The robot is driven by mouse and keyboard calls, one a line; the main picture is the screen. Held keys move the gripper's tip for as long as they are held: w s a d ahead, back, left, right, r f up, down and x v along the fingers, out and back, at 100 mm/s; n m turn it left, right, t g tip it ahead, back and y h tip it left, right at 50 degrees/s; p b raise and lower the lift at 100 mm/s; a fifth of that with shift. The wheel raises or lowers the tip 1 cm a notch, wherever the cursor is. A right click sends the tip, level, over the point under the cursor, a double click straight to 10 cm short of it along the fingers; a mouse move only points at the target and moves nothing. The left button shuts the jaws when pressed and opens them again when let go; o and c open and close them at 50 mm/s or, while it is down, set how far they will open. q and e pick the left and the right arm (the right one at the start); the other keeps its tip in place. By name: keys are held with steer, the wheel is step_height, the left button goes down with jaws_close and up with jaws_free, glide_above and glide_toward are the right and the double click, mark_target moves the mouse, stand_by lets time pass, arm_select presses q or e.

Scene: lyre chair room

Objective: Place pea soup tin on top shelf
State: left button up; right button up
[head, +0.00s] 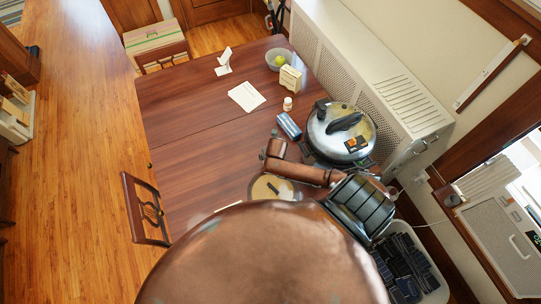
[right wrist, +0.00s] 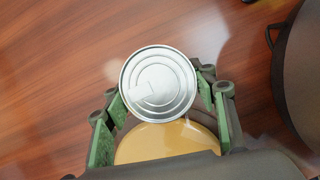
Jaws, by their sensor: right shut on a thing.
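The tin (right wrist: 158,83) shows its round silver ribbed metal end in the right wrist view; its label cannot be read. My right gripper (right wrist: 162,98) is shut on it, with a green-padded finger on each side. Wood-grain table surface shows behind the tin. In the head view my bronze arm reaches over the near part of the table, but I cannot make out the gripper or the tin there. My left gripper is not in view. I cannot identify the top shelf in either view.
The wooden table (head: 190,110) holds a steel pressure cooker (head: 338,130), a blue packet (head: 289,126), a white bottle (head: 287,104), a cream box (head: 290,79), a bowl (head: 279,62) and paper (head: 246,97). A chair (head: 145,208) stands left. The table's left half is mostly clear.

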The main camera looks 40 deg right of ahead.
steer(key=o, duration=1.6)
steer(key=shift+f, duration=0.1)
